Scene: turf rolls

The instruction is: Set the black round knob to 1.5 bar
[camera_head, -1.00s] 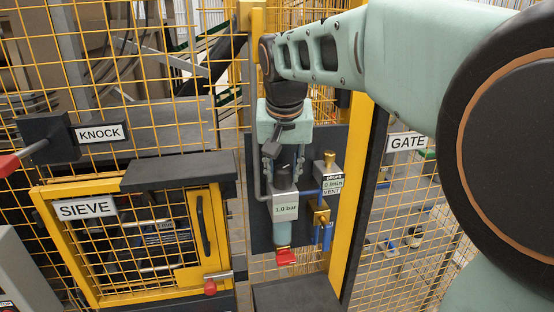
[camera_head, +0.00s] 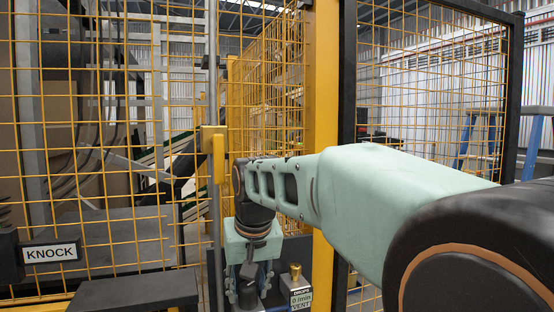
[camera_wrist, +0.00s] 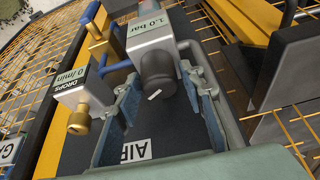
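The black round knob (camera_wrist: 158,76) sits on the front of a grey regulator block (camera_wrist: 150,40) in the wrist view. It carries a short white mark. The label on the block reads 1.0 bar (camera_wrist: 150,31). My gripper (camera_wrist: 163,84) is open, with one finger on each side of the knob. The left finger shows a gap to the knob; the right finger is also apart from it. In the head view my gripper (camera_head: 248,288) is at the bottom edge, pointing down at the panel, and the regulator's display is out of frame.
A brass valve with a DROPS 0 /min label (camera_wrist: 72,83) stands left of the knob, close to my left finger. An AIR label (camera_wrist: 136,150) is on the dark panel. Yellow mesh fencing, a yellow post (camera_head: 324,130) and the KNOCK sign (camera_head: 51,253) surround the panel.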

